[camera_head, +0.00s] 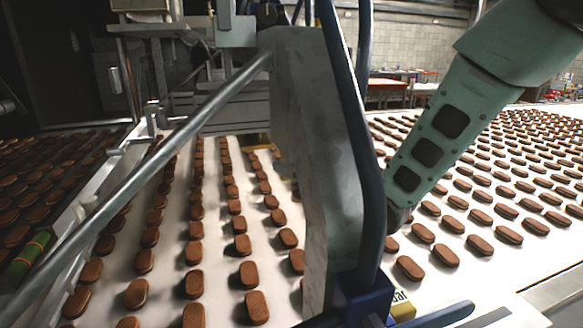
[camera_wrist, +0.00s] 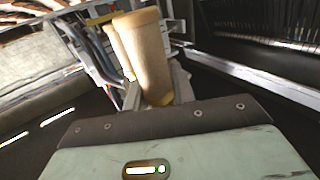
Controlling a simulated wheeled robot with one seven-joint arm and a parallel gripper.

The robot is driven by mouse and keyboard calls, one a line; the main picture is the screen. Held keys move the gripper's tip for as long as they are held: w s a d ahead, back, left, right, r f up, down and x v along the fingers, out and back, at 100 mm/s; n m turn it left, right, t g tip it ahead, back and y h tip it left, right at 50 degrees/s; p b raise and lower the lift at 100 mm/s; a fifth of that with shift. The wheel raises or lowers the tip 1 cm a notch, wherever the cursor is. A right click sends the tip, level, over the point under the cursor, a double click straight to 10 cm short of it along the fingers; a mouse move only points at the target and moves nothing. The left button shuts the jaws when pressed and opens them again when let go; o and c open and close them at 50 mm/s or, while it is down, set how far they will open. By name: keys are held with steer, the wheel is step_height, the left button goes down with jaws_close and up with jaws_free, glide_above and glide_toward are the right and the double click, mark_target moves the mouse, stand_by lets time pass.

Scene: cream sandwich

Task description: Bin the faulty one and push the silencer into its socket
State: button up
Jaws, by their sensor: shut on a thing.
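In the wrist view, my gripper (camera_wrist: 157,92) is shut on a tan cylinder (camera_wrist: 148,50), which looks like a silencer. It has a flared end at the top of that picture. A paler, similar shape (camera_wrist: 118,45) shows just left of it, partly hidden; I cannot tell whether it is a separate part. In the head view, my green arm comes down from the upper right, and its lower end and gripper are hidden behind a grey upright panel and a dark blue hose. I cannot make out a socket or a bin for certain.
A tall grey panel (camera_head: 318,150) and a dark blue hose (camera_head: 368,130) stand close to my arm. White conveyor belts carry rows of brown biscuits (camera_head: 242,245). A metal rod (camera_head: 170,145) crosses the left side. A green cylinder (camera_head: 30,252) lies at the far left.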

steer(key=shift+r, duration=0.4)
steer(key=o, duration=1)
steer(key=shift+o, duration=0.2)
steer(key=shift+s+d, duration=0.1)
steer(key=b+v, duration=1.4)
steer(key=v, duration=0.3)
steer(key=shift+d, duration=0.1)
